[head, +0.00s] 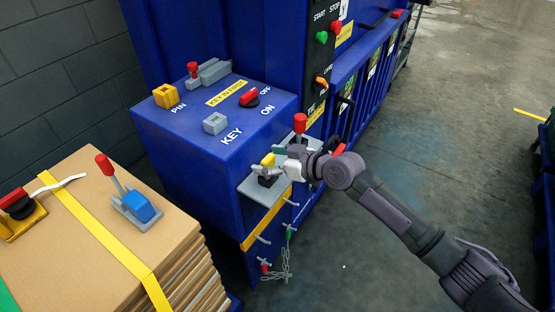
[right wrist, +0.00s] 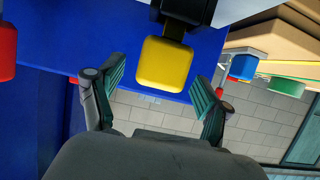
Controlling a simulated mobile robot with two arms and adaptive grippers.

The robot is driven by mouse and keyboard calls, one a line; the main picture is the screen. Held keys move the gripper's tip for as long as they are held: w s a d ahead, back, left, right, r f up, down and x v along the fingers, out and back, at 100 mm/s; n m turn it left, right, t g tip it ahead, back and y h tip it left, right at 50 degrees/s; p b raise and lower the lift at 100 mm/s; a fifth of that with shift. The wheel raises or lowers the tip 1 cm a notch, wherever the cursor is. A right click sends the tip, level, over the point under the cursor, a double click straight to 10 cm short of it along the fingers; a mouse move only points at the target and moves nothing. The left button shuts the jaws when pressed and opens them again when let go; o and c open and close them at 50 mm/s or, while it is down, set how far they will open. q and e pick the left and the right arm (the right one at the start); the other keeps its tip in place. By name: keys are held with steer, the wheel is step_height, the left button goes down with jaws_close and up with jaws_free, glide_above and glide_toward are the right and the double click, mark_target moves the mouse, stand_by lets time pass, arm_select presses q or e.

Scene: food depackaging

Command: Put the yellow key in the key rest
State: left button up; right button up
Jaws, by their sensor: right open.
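The yellow key (head: 267,160) stands on a black base on a grey ledge (head: 251,187) at the side of the blue box. My right gripper (head: 282,160) is open beside the key. In the right wrist view, the yellow key head (right wrist: 165,63) shows between the spread fingers of that gripper (right wrist: 160,76), with gaps on both sides. A grey socket (head: 215,123) above the word KEY is on top of the box and looks empty. I cannot tell which part is the key rest. My left gripper is out of view.
A red-knobbed lever (head: 300,123) rises close behind my gripper. A red and black switch (head: 250,97) and a yellow pin block (head: 165,96) are on the blue box. A cardboard stack (head: 85,225) stands at left. A chain (head: 284,264) hangs below the ledge.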

steer(key=v, duration=1.1)
steer(key=shift+s+d+r, duration=0.2)
steer(key=shift+s+d, duration=0.05)
steer(key=shift+d, duration=0.05)
